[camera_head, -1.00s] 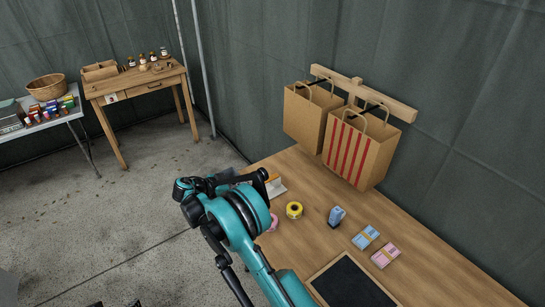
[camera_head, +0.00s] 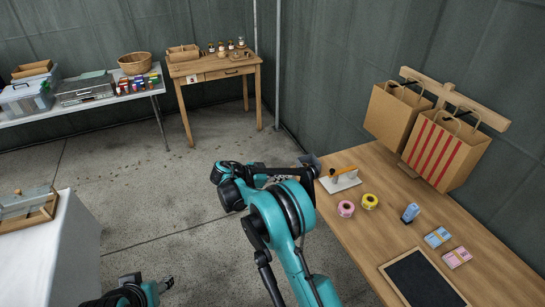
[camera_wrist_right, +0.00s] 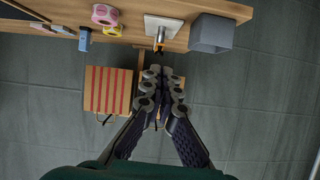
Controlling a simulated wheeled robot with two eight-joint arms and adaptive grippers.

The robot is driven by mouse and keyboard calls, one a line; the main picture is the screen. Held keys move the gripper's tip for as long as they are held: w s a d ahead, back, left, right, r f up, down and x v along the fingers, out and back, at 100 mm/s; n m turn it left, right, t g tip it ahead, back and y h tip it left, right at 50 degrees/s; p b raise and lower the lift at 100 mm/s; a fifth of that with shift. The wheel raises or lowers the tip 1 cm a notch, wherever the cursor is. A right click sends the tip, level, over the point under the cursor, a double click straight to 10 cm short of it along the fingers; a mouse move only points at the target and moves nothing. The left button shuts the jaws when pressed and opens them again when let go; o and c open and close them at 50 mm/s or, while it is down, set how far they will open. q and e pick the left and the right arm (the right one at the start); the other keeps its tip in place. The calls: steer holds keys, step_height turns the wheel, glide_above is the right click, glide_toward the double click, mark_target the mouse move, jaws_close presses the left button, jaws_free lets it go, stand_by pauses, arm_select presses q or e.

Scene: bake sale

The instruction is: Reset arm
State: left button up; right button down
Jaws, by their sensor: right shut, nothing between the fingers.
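My right arm rises from the bottom of the head view and bends at a teal elbow. My right gripper (camera_head: 311,172) is at the left edge of the wooden table (camera_head: 375,245), partly hidden by my arm. In the right wrist view the fingers of my right gripper (camera_wrist_right: 158,74) are together at the tips, with nothing between them.
Near my right gripper are a grey bin (camera_wrist_right: 210,33) and a white board with an orange handle (camera_head: 341,181). Tape rolls (camera_head: 369,201), small packs (camera_head: 437,237) and a black slate (camera_head: 424,281) lie on the table. Paper bags (camera_head: 444,150) hang behind. Open floor (camera_head: 150,200) lies left.

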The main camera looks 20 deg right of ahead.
steer(key=s+r+n+t+y, duration=0.2)
steer(key=s+r+n+y, duration=0.4)
steer(key=s+r+n, duration=0.55)
steer(key=s+a+f+n+t+y, duration=0.1)
steer(key=s+a+n+y, duration=0.1)
steer(key=s, duration=0.8)
steer(key=s+a+f+n+t+y, duration=0.2)
steer(key=s+a+n+y, duration=0.1)
steer(key=s, duration=0.8)
steer(key=shift+s+a+f+n+y, duration=0.15)
steer(key=shift+s+a+n+y, duration=0.2)
steer(key=shift+a+y, duration=0.6)
